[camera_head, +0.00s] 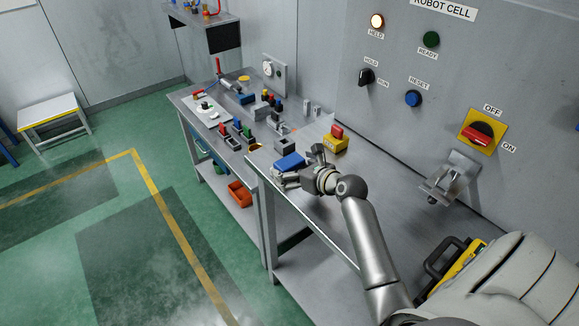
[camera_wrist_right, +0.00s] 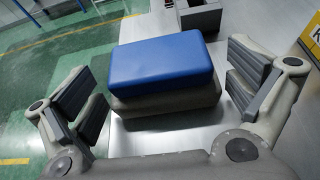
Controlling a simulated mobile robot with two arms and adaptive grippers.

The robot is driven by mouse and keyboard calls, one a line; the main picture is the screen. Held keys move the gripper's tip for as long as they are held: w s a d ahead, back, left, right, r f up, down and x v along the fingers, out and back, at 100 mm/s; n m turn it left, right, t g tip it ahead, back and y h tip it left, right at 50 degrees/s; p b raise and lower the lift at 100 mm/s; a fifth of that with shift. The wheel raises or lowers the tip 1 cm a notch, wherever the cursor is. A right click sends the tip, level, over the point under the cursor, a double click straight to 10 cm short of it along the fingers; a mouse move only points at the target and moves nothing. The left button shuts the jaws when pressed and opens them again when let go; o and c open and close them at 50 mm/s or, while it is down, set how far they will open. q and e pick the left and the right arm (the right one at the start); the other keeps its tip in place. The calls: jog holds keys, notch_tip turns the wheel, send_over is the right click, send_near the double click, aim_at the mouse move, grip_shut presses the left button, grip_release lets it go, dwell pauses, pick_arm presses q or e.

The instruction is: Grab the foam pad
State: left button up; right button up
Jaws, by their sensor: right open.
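A blue foam pad (camera_wrist_right: 162,58) sits on top of a grey block (camera_wrist_right: 165,103) in the right wrist view. In the head view the blue pad (camera_head: 289,161) is on the near bench, close to its left end. My right gripper (camera_wrist_right: 170,92) is open, with one finger pair to the left of the pad and one to the right. Gaps show between the fingers and the pad on both sides. In the head view my right gripper (camera_head: 300,176) is at the pad and hides part of it. My left gripper is not in view.
The metal bench (camera_head: 330,215) is mostly bare along its front. A yellow box with a red button (camera_head: 335,139) stands just right of the pad. The far bench holds several small blocks and switches. A wall panel with a red-yellow switch (camera_head: 481,132) rises behind.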

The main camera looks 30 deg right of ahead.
jog(key=shift+x, duration=1.1)
jog(key=c, duration=0.7)
jog(key=shift+r, duration=0.1)
